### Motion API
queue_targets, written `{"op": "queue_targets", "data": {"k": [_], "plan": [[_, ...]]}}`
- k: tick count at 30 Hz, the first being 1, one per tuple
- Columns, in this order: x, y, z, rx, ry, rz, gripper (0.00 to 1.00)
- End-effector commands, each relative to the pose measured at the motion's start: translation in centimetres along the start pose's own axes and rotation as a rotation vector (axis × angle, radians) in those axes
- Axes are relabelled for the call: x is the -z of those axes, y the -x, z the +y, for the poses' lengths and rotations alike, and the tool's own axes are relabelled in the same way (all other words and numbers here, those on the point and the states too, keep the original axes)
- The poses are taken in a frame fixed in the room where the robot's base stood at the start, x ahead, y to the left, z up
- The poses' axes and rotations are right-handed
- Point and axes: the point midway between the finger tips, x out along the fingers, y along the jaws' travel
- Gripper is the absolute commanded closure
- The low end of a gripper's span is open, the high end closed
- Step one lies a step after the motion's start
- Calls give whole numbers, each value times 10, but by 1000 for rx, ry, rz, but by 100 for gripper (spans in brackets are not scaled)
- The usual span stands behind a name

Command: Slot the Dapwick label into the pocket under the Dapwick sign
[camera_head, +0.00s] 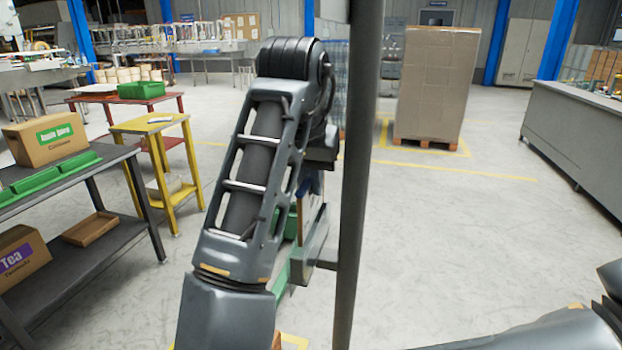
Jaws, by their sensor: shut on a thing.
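My arm fills the middle of the head view, rising from the bottom to a bent elbow and going down behind itself. My gripper is hidden behind my arm, so I cannot see its fingers or anything in them. I can make out no Dapwick label, Dapwick sign or pocket. A partly hidden stand with green parts (283,281) shows behind my arm. Its writing, if any, cannot be seen.
A dark two-level table (122,152) at left holds cardboard boxes (47,138) and green trays (52,179). A yellow stand (150,127) and a red table (92,97) are beyond. A wrapped pallet load (437,85) stands behind. The floor at right centre is clear up to a grey counter (575,135).

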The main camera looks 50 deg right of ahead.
Motion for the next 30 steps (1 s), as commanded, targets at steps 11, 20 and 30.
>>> {"op": "queue_targets", "data": {"k": [11,20,30], "plan": [[-9,-21,0,0,1,0,100],[-13,-30,0,0,1,0,100],[-13,-30,0,1,0,0,86]]}}
